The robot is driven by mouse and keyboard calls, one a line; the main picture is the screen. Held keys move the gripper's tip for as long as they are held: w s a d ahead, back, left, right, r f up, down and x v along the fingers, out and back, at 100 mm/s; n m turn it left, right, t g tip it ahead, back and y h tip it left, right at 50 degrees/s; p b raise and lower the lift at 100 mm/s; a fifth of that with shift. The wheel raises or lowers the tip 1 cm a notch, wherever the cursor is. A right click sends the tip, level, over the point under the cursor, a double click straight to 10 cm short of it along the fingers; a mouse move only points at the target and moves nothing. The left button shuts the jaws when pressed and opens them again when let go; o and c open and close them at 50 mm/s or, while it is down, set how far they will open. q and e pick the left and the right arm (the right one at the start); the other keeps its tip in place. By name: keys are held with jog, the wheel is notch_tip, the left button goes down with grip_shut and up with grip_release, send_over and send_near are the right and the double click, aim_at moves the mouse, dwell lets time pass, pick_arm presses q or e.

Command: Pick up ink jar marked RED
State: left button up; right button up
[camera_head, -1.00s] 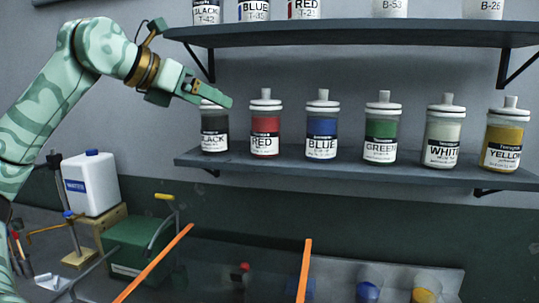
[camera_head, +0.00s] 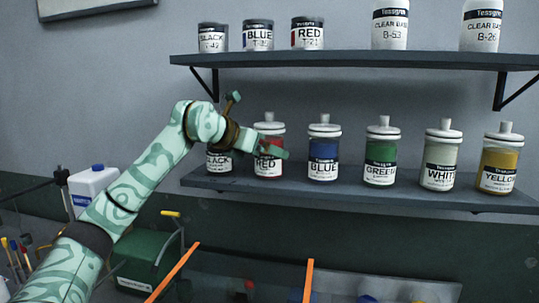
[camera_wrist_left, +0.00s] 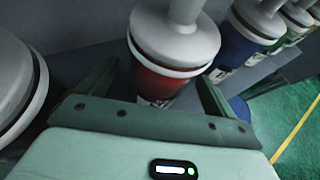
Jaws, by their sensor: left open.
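The ink jar marked RED (camera_head: 269,128) stands upright on the lower shelf, with a white knobbed lid and red contents. Part of its front and label is hidden behind my left gripper (camera_head: 270,152). In the left wrist view the red jar (camera_wrist_left: 162,82) stands between the two open fingers of the left gripper (camera_wrist_left: 158,75), its lid close to the camera. The fingers do not appear closed on it, and I cannot tell whether either touches it. My right gripper is not in view.
The BLACK jar (camera_head: 219,160) is close on the left and the BLUE jar (camera_head: 323,148) on the right. GREEN (camera_head: 381,152), WHITE (camera_head: 440,157) and YELLOW (camera_head: 499,160) jars continue along the lower shelf (camera_head: 350,191). The upper shelf (camera_head: 350,60) holds tins and clear-base containers.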

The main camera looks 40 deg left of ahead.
pick_arm(q)
jog(key=shift+w, duration=0.2)
jog(key=shift+s, duration=0.1)
jog(key=c, duration=1.3)
jog(key=shift+r, duration=0.1)
jog(key=shift+c, duration=0.2)
